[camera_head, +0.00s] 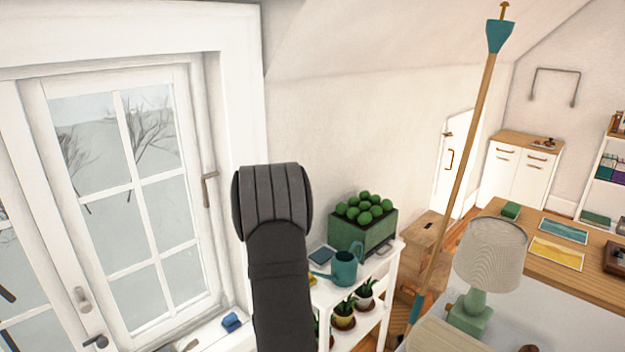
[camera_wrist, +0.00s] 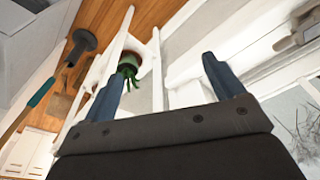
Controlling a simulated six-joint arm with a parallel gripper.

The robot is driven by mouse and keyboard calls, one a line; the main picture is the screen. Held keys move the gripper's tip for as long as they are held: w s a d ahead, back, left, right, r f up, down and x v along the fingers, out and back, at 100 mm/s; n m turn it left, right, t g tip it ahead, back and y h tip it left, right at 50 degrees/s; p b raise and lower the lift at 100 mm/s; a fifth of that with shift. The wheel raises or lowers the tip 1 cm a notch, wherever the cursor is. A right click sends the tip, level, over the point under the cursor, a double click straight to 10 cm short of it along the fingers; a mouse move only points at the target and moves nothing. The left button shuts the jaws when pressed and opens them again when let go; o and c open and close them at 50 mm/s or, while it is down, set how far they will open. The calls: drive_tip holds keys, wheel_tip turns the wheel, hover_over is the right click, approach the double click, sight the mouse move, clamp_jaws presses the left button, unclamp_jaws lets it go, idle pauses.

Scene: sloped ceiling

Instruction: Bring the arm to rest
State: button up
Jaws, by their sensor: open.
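My arm (camera_head: 278,285) rises dark grey from the bottom of the head view. Its rounded end stands between the window and the white shelf; my gripper's fingers cannot be made out there. In the wrist view my gripper (camera_wrist: 163,67) shows two blue fingers spread wide apart, with nothing held between them. The wrist view is strongly tilted. A potted plant (camera_wrist: 130,66) shows beyond the left finger, and I see no contact with it.
A window (camera_head: 125,190) with handles is at left, a blue object (camera_head: 231,322) on its sill. The white shelf (camera_head: 376,329) bears a green planter (camera_head: 362,235), a teal watering can (camera_head: 343,268) and potted plants. A wooden pole (camera_head: 461,165) leans near a lamp (camera_head: 490,255) at right.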

drive_tip(key=s+d+m, duration=0.2)
drive_tip(key=d, duration=0.6)
drive_tip(key=shift+d, duration=0.35)
drive_tip(key=shift+o, duration=0.2)
drive_tip(key=shift+r, duration=0.1)
drive_tip(key=shift+o, duration=1.2)
drive_tip(key=shift+a, duration=0.15)
